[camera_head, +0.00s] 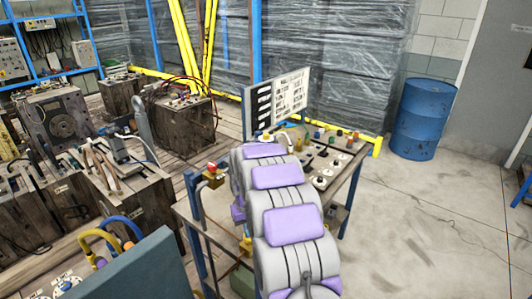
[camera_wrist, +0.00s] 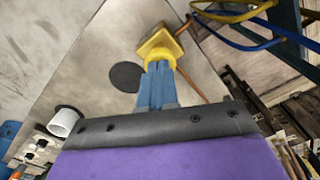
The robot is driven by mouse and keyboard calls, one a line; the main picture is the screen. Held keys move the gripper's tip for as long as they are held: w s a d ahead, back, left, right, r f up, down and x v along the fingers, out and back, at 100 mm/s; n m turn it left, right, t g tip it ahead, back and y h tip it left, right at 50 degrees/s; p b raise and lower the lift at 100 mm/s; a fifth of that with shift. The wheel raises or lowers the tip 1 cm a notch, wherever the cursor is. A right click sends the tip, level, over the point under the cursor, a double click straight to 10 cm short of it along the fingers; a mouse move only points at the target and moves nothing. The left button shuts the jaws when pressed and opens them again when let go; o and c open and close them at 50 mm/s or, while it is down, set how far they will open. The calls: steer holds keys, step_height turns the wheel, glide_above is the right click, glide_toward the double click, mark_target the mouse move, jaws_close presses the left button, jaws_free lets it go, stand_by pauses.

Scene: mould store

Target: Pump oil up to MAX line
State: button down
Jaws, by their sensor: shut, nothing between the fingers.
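My gripper (camera_wrist: 157,92) shows in the wrist view with its blue-grey fingers shut together and nothing between them. The fingertips are at or very close to a yellow fitting (camera_wrist: 160,43) with a copper-coloured pipe; I cannot tell whether they touch. A dark round disc (camera_wrist: 125,76) shows just left of the fingers. In the head view my grey and purple arm covers the middle of a blue-legged bench (camera_head: 357,182) and hides the gripper. A yellow fitting with a red top (camera_head: 212,172) stands at the bench's left end. I cannot make out a MAX line or an oil level.
A sign board (camera_head: 280,103) stands at the bench's back, beside a panel of knobs and sockets (camera_head: 330,160). Old machine boxes (camera_head: 185,122) crowd the left. A blue drum (camera_head: 423,120) stands at the back right. The floor (camera_head: 430,225) right of the bench is clear.

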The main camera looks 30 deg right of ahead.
steer(key=shift+f, duration=0.35)
steer(key=shift+r, duration=0.1)
steer(key=shift+r+p, duration=0.9)
steer(key=shift+r, duration=0.85)
step_height(320, 180, up, 6)
steer(key=p, duration=0.2)
steer(key=shift+p, duration=0.4)
